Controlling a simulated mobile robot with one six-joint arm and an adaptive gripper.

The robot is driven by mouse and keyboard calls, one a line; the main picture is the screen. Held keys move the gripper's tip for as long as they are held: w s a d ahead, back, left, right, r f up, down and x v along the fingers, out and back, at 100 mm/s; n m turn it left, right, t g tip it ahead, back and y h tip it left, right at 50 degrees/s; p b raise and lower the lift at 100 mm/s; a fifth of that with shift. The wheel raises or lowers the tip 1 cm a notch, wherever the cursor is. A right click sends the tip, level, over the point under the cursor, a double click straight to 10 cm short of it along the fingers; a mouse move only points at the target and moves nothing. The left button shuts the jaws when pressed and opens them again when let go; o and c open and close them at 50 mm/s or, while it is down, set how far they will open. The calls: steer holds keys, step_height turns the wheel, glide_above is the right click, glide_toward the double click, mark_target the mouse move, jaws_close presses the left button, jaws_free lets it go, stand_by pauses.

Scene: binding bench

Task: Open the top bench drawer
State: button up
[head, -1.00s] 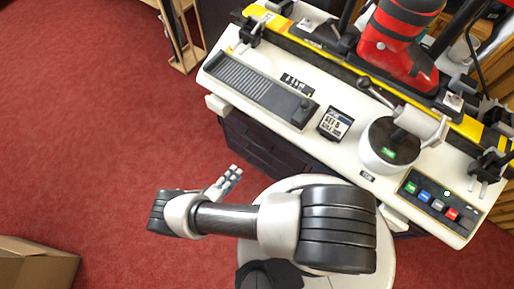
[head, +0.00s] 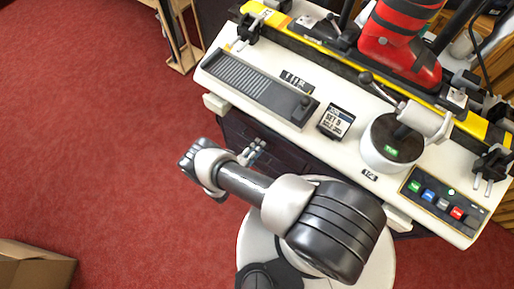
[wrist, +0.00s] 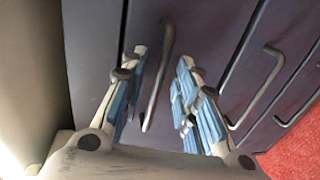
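The bench drawers (head: 277,152) are dark fronts under the cream bench top, partly hidden by my arm in the head view. In the wrist view the top drawer front (wrist: 205,30) is at the left of the row, nearest the bench top, and carries a grey bar handle (wrist: 154,90). It looks closed. My gripper (head: 254,152) is close to the drawer fronts. In the wrist view my gripper (wrist: 163,60) is open, its blue-padded fingers on either side of the top handle. I cannot tell whether they touch it.
Lower drawers have similar handles, one (wrist: 258,90) just right of my right finger. The bench top (head: 214,72) overhangs the drawers and carries a control panel (head: 440,203) and a round pot (head: 388,150). Red carpet is clear at left, with a cardboard box (head: 35,265) at lower left.

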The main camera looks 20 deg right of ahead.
steer(key=shift+c, duration=0.5)
jaws_close()
stand_by(0.3)
